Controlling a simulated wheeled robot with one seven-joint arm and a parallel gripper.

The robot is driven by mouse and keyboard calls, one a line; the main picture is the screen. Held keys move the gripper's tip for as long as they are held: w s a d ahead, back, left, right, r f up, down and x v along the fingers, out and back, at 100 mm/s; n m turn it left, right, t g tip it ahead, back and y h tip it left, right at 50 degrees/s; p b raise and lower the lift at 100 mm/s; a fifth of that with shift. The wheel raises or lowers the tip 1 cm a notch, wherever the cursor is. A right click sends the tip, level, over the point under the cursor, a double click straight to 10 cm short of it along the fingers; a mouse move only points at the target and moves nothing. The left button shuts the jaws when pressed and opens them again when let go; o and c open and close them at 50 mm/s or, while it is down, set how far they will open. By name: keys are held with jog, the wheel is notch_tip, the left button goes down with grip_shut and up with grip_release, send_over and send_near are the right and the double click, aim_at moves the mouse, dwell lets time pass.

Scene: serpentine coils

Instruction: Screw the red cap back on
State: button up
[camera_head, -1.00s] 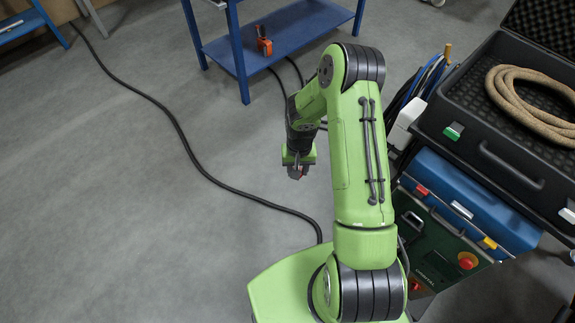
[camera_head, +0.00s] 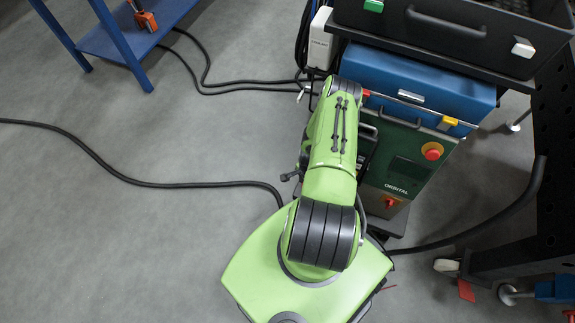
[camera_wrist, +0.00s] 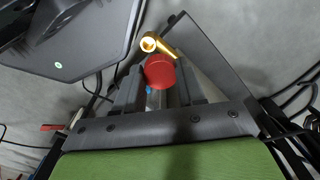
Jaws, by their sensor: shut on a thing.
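The red cap (camera_wrist: 160,71) is between the fingers of my gripper (camera_wrist: 158,92) in the wrist view. The gripper is shut on it. A brass fitting with an open round end (camera_wrist: 150,44) shows just beyond the cap, overlapping it in the picture. I cannot tell whether cap and fitting touch. A small blue bit shows beside the cap, low between the fingers. In the head view my arm reaches toward the green ORBITAL machine (camera_head: 396,174), and my gripper and the cap are hidden.
A blue case (camera_head: 418,82) sits on the machine, below a black case (camera_head: 445,35). A blue shelf (camera_head: 105,38) with an orange tool (camera_head: 146,20) stands upper left. Black cables (camera_head: 130,182) cross the floor.

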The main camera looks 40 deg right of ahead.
jog(key=shift+m, duration=0.9)
jog(key=s+f, duration=0.1)
jog(key=f, duration=0.1)
jog(key=s+f+b, duration=0.1)
jog(key=f, duration=0.1)
jog(key=shift+s+d, duration=0.1)
jog(key=shift+s, duration=0.2)
jog(key=shift+f+b, duration=1.85)
jog(key=shift+f, duration=0.35)
jog(key=shift+f, duration=0.1)
jog(key=shift+w+f+b, duration=0.1)
jog(key=shift+f+b, duration=0.95)
jog(key=shift+f, duration=0.1)
jog(key=shift+f, duration=0.35)
jog(key=m, duration=0.3)
